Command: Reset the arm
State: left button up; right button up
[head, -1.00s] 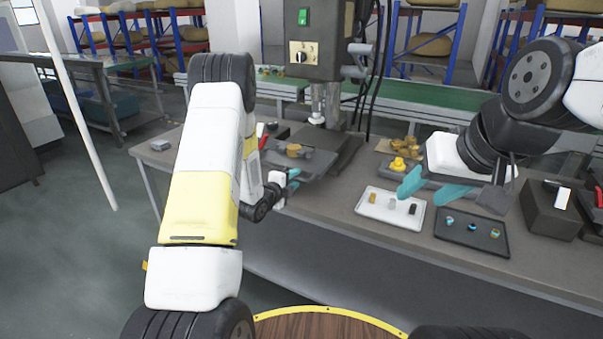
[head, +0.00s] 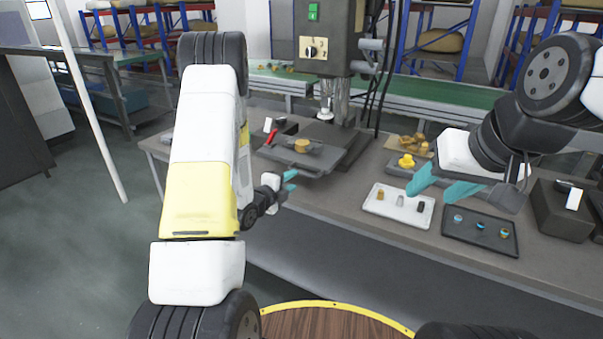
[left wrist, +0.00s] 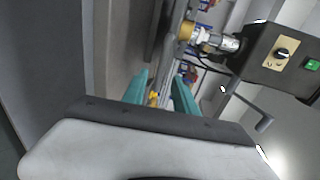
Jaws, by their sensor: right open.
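My right gripper (head: 442,186) is open and empty, above the table near the white tray. Its lower finger covers part of the area behind the trays.
The grey table (head: 340,200) holds a white tray (head: 385,217) and a black tray (head: 467,240), each with small parts. A machine (head: 325,45) stands at the back, with a yellow-brown part (head: 302,146) on its platform. A dark block (head: 560,208) is at right.

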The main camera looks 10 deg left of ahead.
pick_arm(q)
jog(key=s+a+r+n+g+y, duration=0.1)
jog(key=s+r+n+g+y, duration=0.1)
jog(key=s+r+n, duration=0.35)
jog(key=s+a+r+n+g+y, duration=0.1)
jog(key=s+a+r+n+y, duration=0.1)
jog(key=r+n, duration=0.7)
jog(key=s+d+r+n+g, duration=0.2)
jog(key=s+r+n, duration=0.1)
jog(key=s, duration=0.9)
jog(key=s+d+r+n+g, duration=0.3)
jog(key=s+r+n, duration=0.1)
jog(key=s, duration=0.8)
jog(key=shift+s+r+h, duration=0.2)
jog(key=shift+r+h, duration=0.2)
jog(key=shift+r, duration=0.4)
jog(key=shift+d, duration=0.1)
